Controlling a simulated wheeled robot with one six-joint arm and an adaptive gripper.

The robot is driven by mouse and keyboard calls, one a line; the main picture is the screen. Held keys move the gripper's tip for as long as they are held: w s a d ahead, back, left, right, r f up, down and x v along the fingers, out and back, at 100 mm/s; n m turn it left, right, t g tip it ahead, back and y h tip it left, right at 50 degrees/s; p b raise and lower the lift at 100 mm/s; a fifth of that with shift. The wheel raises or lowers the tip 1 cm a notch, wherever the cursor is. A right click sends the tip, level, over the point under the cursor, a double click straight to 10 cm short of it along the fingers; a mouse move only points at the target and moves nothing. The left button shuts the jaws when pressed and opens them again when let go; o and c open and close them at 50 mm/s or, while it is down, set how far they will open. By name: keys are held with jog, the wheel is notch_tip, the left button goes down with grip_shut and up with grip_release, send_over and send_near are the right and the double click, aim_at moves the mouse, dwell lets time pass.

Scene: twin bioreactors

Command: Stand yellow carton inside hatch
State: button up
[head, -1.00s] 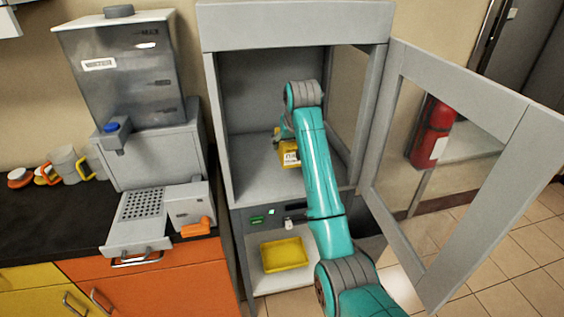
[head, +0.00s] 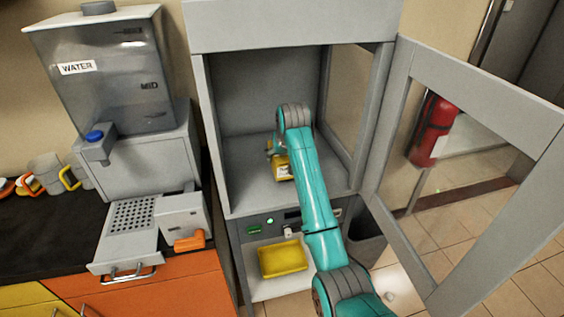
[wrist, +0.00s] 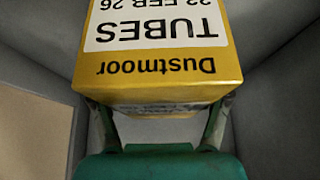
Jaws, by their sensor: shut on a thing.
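The yellow carton (head: 282,172) is inside the grey hatch (head: 238,190), over its floor and partly hidden behind my arm. In the wrist view the carton (wrist: 160,80) fills the upper middle, with a white label reading "TUBES" upside down to this camera. My gripper (wrist: 160,112) is shut on the carton, one finger at each side. In the head view my gripper (head: 272,148) is mostly hidden behind my wrist. I cannot tell whether the carton's base touches the hatch floor. The hatch door (head: 462,88) stands wide open to the right.
A yellow tray (head: 283,259) sits on a shelf below the hatch. A control strip with a green light (head: 270,221) runs under the opening. A water dispenser (head: 150,150) and mugs (head: 45,172) stand on the left counter. A red extinguisher (head: 433,130) shows through the door pane.

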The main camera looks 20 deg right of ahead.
jog(key=shift+f, duration=1.3)
jog(key=shift+f, duration=0.1)
jog(key=o, duration=1.7)
jog(key=shift+c, duration=0.2)
jog(key=v, duration=1.2)
jog(key=shift+s, duration=0.1)
